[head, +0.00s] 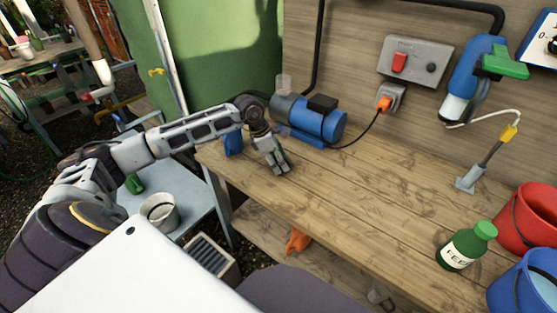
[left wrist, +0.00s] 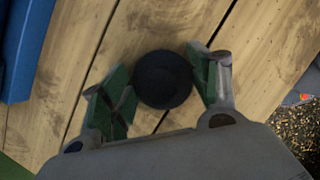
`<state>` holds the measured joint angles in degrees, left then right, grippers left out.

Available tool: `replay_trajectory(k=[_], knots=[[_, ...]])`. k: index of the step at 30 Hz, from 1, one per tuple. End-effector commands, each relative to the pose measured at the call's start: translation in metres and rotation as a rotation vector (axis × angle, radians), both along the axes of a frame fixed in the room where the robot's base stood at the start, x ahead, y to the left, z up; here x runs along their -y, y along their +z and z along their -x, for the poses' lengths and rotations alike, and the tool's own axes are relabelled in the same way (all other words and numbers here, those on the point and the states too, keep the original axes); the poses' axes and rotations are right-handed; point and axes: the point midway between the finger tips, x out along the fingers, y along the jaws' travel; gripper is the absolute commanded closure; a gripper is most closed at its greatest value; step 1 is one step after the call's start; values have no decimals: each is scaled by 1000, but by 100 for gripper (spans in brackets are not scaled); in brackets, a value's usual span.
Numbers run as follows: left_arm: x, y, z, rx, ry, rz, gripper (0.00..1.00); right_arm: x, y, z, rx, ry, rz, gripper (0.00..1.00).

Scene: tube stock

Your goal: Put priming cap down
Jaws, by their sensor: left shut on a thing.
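The priming cap (left wrist: 163,79) is a round black disc between the green-padded fingers of my left gripper (left wrist: 160,76) in the left wrist view. The gripper is shut on it, with the wooden bench top beneath. In the head view my left gripper (head: 279,168) points down close to the bench top, in front of the blue pump (head: 322,122). The cap is hidden by the fingers there. I cannot tell whether the cap touches the wood. My right gripper is not in view.
The wooden bench (head: 365,185) is clear to the right of my left gripper. A green feed bottle (head: 462,249), a red bucket (head: 524,222) and a blue bucket (head: 520,290) stand at the right. A switch box (head: 414,62) is on the back wall.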

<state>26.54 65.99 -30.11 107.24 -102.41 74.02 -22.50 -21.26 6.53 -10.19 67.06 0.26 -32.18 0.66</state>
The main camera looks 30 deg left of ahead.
Motion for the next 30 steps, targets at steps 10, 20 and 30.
replay_trajectory(k=[10,20,30], knots=[[0,0,0,0,0,0,17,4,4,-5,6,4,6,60],[0,1,0,0,0,0,17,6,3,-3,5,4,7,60],[-7,22,5,1,1,-3,17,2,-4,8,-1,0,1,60]])
